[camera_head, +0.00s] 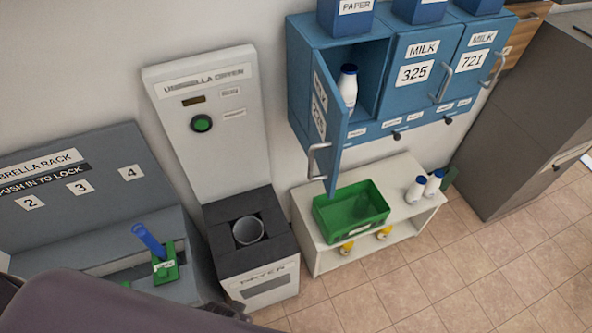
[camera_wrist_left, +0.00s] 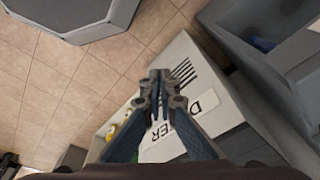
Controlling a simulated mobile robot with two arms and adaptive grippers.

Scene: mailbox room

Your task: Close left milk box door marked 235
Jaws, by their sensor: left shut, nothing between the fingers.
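The left milk box door (camera_head: 324,116), with a partly readable label, stands swung open from the blue box unit in the head view. It has a silver handle (camera_head: 314,158) on its outer face. A white bottle with a dark blue cap (camera_head: 348,86) stands inside the open compartment. My left gripper (camera_wrist_left: 159,76) is shut and empty in the left wrist view, over the front of the umbrella dryer and the floor, away from the door. The door is not in the wrist view. My right gripper is in neither view.
The milk 325 door (camera_head: 415,73) and 721 door (camera_head: 471,62) are closed. Below, a white shelf (camera_head: 306,238) holds a green crate (camera_head: 323,226) and white bottles (camera_head: 417,189). The umbrella dryer (camera_head: 262,254) and umbrella rack (camera_head: 85,203) stand left. Tiled floor (camera_head: 480,275) is clear.

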